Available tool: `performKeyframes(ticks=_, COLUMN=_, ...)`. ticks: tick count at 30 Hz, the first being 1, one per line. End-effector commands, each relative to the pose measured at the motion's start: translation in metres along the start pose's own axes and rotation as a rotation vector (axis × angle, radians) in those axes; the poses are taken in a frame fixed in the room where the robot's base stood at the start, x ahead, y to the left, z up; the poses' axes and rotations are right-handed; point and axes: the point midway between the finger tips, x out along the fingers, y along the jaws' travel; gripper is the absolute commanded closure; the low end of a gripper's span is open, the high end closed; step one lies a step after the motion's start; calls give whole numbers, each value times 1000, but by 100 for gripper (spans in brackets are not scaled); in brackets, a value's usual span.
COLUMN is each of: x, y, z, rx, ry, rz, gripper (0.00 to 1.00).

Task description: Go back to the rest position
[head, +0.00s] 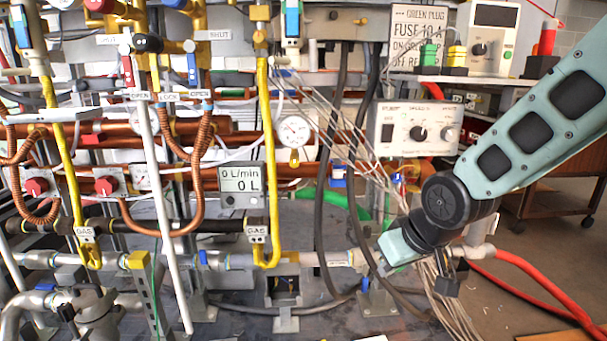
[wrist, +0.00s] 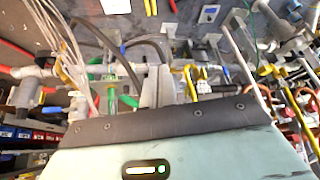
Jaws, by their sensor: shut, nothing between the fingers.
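My gripper (head: 447,284) shows in the head view at the lower right, at the end of my teal and black arm. It is small and dark there, and partly hidden by my wrist. It is shut and holds nothing. It hangs in front of the right end of the pipe rig, close to a grey pipe fitting (head: 478,252) and a bundle of thin wires. I cannot tell whether it touches them. In the wrist view my own teal and black wrist housing fills the lower part, with pipes and hoses beyond.
A white speed control box (head: 415,133) stands left of my arm. A flow meter reading 0 L (head: 241,185), a round gauge (head: 294,131) and yellow gas pipes (head: 271,170) fill the rig. A red hose (head: 535,297) runs along the lower right. Open floor (head: 545,235) lies at right.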

Motion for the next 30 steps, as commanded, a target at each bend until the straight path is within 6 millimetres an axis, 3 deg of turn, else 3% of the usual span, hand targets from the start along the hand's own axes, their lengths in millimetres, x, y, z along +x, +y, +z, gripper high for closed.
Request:
performKeyframes(ticks=1, x=-15, y=-25, z=22, rx=-36, ry=-57, rz=-19, gripper=100)
performKeyframes(ticks=3, x=-32, y=-51, z=53, rx=-77, ry=-141, rz=-40, gripper=100)
performKeyframes(ticks=6, x=-55, y=-77, z=94, rx=-128, ry=-245, rz=-60, gripper=100)
performKeyframes(ticks=14, x=-108, y=-112, z=188, rx=-249, ry=-468, rz=-82, gripper=100)
performKeyframes(ticks=15, x=-120, y=-113, z=191, rx=-256, ry=-487, rz=-82, gripper=100)
performKeyframes(ticks=23, x=-170, y=-114, z=158, rx=-248, ry=-480, rz=-82, gripper=100)
performKeyframes(ticks=30, x=-232, y=-116, z=122, rx=-247, ry=-479, rz=-82, gripper=100)
